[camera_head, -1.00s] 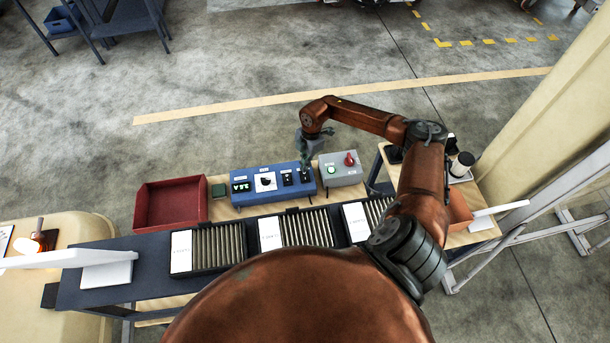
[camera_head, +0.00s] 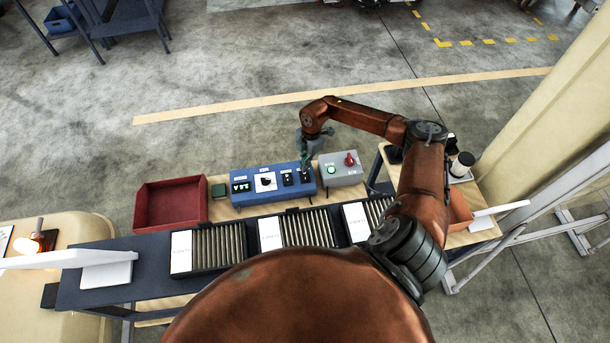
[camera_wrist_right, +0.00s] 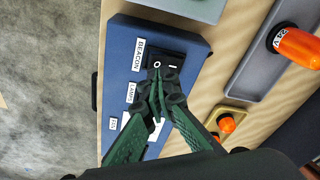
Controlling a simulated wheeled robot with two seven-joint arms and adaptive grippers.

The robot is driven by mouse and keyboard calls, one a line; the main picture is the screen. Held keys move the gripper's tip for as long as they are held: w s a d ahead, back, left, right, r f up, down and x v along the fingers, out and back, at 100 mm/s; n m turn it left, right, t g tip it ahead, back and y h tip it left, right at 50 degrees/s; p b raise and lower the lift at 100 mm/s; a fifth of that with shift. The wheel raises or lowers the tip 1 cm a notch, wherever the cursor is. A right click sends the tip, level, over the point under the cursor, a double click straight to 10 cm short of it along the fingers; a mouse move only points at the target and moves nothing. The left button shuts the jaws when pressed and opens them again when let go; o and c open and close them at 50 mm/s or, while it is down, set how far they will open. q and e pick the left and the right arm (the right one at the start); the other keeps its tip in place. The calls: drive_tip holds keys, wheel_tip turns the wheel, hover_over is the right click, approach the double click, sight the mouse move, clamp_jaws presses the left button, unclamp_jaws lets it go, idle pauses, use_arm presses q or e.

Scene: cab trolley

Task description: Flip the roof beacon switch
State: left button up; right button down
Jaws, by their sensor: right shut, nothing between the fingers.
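The blue switch box (camera_head: 268,196) stands on the trolley, with a row of controls on its face. In the right wrist view, the beacon switch (camera_wrist_right: 162,63) is a black rocker marked O and I beside a white BEACON label (camera_wrist_right: 139,55). My right gripper (camera_wrist_right: 157,88) is shut with nothing between its green fingers. Its tips are at the O end of the rocker and cover part of it; I cannot tell whether they touch. In the head view, my right gripper (camera_head: 306,163) points down at the right end of the box. My left gripper is not in view.
A grey box (camera_head: 342,175) with a green light and red knob stands right of the blue box. A red tray (camera_head: 170,223) is at the left. Several racks with white cards line the front. In the wrist view, orange-capped things (camera_wrist_right: 296,46) lie at the right.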

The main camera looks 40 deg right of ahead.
drive_tip(key=shift+f+b, duration=0.75)
drive_tip(key=shift+f, duration=0.65)
idle(0.5)
drive_tip(key=shift+r+p, duration=2.85)
drive_tip(key=shift+r, duration=0.75)
